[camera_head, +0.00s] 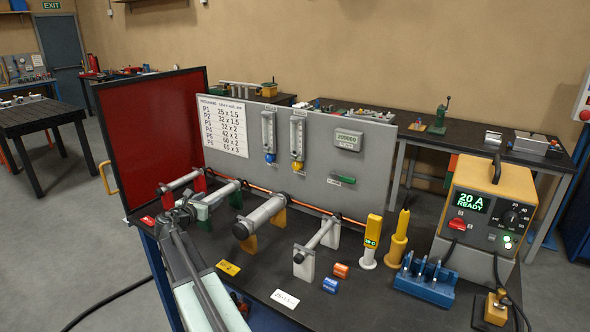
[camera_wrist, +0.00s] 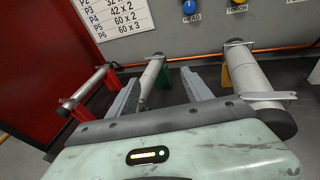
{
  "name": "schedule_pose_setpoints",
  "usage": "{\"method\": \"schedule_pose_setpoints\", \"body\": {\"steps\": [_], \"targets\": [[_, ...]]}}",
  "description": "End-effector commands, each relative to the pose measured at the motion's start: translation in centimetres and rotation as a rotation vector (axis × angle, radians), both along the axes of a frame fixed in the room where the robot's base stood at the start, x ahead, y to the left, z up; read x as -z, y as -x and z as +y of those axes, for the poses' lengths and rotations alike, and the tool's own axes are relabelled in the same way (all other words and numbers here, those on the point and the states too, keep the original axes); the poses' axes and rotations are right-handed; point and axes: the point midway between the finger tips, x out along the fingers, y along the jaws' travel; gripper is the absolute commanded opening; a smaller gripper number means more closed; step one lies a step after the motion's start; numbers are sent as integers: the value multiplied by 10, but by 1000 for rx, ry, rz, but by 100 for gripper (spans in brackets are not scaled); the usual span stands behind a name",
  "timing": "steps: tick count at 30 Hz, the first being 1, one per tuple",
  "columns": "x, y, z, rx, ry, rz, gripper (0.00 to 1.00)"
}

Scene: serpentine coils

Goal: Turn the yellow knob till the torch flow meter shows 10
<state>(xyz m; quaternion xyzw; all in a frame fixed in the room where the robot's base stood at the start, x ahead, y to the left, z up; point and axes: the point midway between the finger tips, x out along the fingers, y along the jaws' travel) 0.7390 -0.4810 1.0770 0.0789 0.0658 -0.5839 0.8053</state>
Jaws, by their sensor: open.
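The torch flow meter (camera_head: 297,138) is the right one of two clear upright tubes on the grey panel. Its yellow knob (camera_head: 297,166) sits below it. In the wrist view the yellow knob (camera_wrist: 238,2) is cut off at the top edge, above the TORCH label. The meter's reading is too small to make out. My gripper (camera_wrist: 162,72) is open, its two fingers apart, pointing toward the panel's lower part. It is low and left of the yellow knob, not touching it. A grey tube (camera_wrist: 151,75) shows between the fingers; its depth relative to them is unclear.
The head meter's blue knob (camera_head: 269,158) is left of the yellow one. Tubes on stands, including a thick one (camera_head: 262,218), lie on the bench before the panel. A red screen (camera_head: 152,135) stands left; a power unit (camera_head: 487,210) stands right.

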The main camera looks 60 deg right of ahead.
Motion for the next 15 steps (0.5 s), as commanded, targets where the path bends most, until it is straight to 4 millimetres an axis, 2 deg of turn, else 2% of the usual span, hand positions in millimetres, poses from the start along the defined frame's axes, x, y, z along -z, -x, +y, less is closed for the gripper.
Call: {"method": "schedule_pose_setpoints", "body": {"steps": [1, 3, 6, 9, 10, 12, 15], "targets": [[-13, 20, -67, 42, 99, 87, 58], [-28, 58, -135, 96, 197, 187, 58], [-38, 113, -200, 174, 249, 255, 58], [-40, 150, -232, 226, 256, 274, 58], [-40, 156, -236, 234, 255, 276, 58], [-40, 165, -242, 246, 254, 277, 58], [-40, 166, -244, 250, 253, 275, 58]]}}
